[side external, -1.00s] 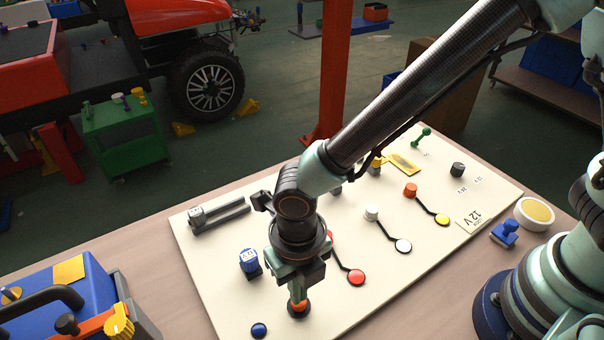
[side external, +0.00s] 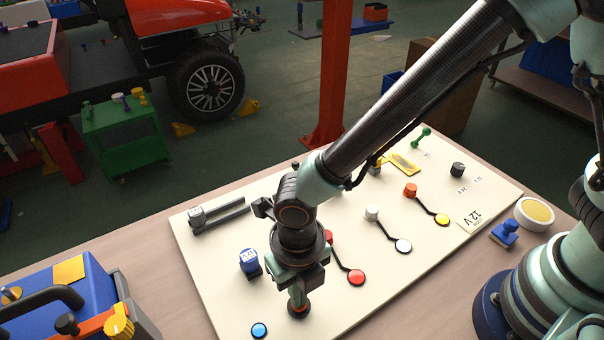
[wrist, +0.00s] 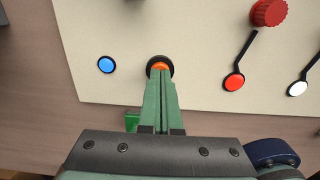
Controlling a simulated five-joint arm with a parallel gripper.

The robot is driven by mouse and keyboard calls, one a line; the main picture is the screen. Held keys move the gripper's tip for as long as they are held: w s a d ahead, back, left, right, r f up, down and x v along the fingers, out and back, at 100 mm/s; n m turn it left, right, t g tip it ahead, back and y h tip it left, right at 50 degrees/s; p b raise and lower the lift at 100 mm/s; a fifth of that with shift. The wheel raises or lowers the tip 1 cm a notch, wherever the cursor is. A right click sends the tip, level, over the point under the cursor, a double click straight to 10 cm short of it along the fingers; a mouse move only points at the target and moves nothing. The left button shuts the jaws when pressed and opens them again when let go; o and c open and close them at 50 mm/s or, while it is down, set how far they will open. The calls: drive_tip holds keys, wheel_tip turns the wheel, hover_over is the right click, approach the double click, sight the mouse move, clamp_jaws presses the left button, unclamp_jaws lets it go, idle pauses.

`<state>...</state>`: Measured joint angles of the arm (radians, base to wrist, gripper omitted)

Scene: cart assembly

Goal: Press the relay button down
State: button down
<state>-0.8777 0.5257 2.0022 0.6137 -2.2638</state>
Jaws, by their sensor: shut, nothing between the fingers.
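The relay button, orange in a black round collar, shows in the wrist view (wrist: 160,65) and under my fingertips in the side view (side external: 299,312). My gripper (side external: 297,298) is shut and empty, pointing straight down. Its green fingertips (wrist: 161,76) are at the button and appear to touch its cap, hiding part of it. A round blue lamp (side external: 259,330) beside the button glows bright blue; it also shows in the wrist view (wrist: 106,65).
The cream panel carries a blue block-like part (side external: 249,262), a red lamp (side external: 356,278), a white lamp (side external: 403,246) and a yellow lamp (side external: 442,219), each lamp wired to a knob. A blue toolbox (side external: 40,285) stands left of the panel. A blue stamp-like piece (side external: 505,233) lies right.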

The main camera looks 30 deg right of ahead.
drive_tip(key=shift+r, duration=0.1)
idle(0.4)
drive_tip(key=shift+r, duration=2.7)
drive_tip(key=w+d+r+m+t+y, duration=0.1)
drive_tip(key=w+d+r+m, duration=0.2)
drive_tip(key=d+r+m, duration=0.45)
drive_tip(key=w+d+r+m+t, duration=0.2)
drive_tip(key=w+d+r+m, duration=0.2)
drive_tip(key=d+m, duration=0.5)
drive_tip(key=s+d+r+m+t, duration=0.1)
drive_tip(key=d+r+m, duration=0.1)
drive_tip(key=d+m, duration=0.4)
drive_tip(key=s+d+r+m+t+h, duration=0.1)
drive_tip(key=s+d+r+m, duration=0.1)
drive_tip(key=d+m, duration=0.5)
drive_tip(key=r+m, duration=0.1)
drive_tip(key=m, duration=0.5)
drive_tip(key=shift+t, duration=0.3)
